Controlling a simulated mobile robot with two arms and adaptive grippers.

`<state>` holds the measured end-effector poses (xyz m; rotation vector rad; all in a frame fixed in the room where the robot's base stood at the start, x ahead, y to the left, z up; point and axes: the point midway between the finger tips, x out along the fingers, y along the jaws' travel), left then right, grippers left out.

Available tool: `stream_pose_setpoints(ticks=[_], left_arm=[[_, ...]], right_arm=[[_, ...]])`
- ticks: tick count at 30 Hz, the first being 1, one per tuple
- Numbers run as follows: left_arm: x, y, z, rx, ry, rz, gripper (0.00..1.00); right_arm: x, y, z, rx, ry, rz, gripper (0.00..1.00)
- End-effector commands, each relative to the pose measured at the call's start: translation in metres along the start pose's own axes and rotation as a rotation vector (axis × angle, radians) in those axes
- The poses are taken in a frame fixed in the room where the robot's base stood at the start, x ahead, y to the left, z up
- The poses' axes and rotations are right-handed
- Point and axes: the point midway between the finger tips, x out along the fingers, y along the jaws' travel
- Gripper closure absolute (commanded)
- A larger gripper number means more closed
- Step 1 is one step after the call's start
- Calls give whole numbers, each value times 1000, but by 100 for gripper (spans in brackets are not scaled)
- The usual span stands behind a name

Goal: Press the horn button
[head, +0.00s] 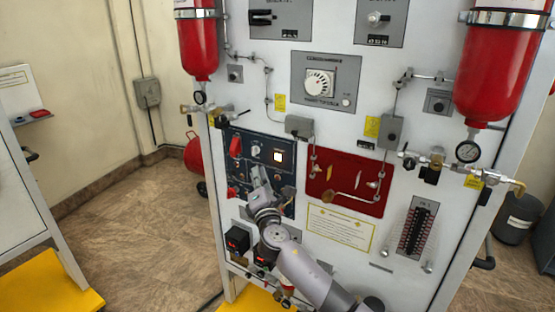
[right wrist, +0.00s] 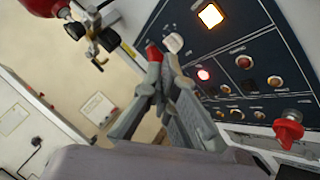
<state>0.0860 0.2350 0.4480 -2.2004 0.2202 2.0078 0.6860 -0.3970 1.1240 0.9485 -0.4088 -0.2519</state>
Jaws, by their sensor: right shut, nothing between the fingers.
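The dark blue control panel (head: 287,206) is on the left of the white trainer board. The labels are too small to read, so I cannot tell which control is the horn button. My right gripper (head: 259,173) is shut and empty in front of the panel. In the wrist view its fingertips (right wrist: 170,62) overlap a red switch (right wrist: 153,52) and a white knob (right wrist: 173,42); contact cannot be told. My left gripper is out of view.
A red knob (right wrist: 288,130) sticks out at the right of the wrist view. A red recessed plate (head: 325,200) with pipework lies right of the panel. Red cylinders (head: 197,45) hang at both sides of the board, with gauges and valves below. Open floor (head: 125,215) lies left.

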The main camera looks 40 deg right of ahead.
Motion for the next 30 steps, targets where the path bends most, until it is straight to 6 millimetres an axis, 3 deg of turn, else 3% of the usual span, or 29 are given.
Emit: stream_pose_setpoints(ticks=[12, 30], left_arm=[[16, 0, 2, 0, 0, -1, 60], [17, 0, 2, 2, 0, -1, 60]], right_arm=[[37, -28, 26, -2, -1, 0, 100], [42, -31, 31, 0, 0, -1, 100]])
